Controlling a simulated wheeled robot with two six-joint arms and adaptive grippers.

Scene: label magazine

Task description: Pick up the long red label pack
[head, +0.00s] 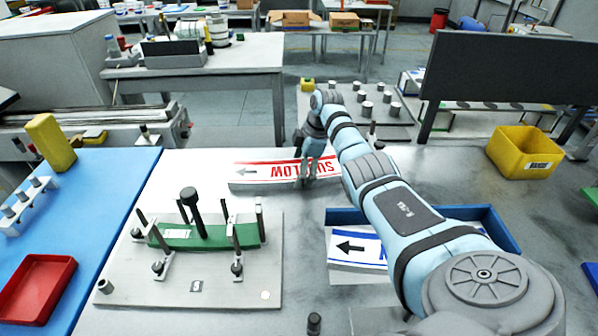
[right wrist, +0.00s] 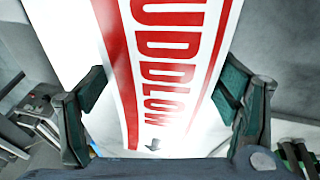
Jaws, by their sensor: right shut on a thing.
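The long red label pack (head: 262,172) is white with red stripes and red lettering. It lies near the middle of the table in the head view, behind the fixture plate. My right gripper (head: 310,180) comes down over it and is shut on it across its width. In the right wrist view, the red label pack (right wrist: 175,75) runs between the two dark green finger pads (right wrist: 162,100), with a small arrow at its near end. My left gripper is not in view.
A fixture plate (head: 125,270) with upright posts holds a green strip (head: 178,237). A blue tray (head: 345,215) holds a blue-marked label pack (head: 350,247), partly under my right arm. A yellow bin (head: 522,155) stands right. Metal pegs (head: 366,108) stand behind the red pack.

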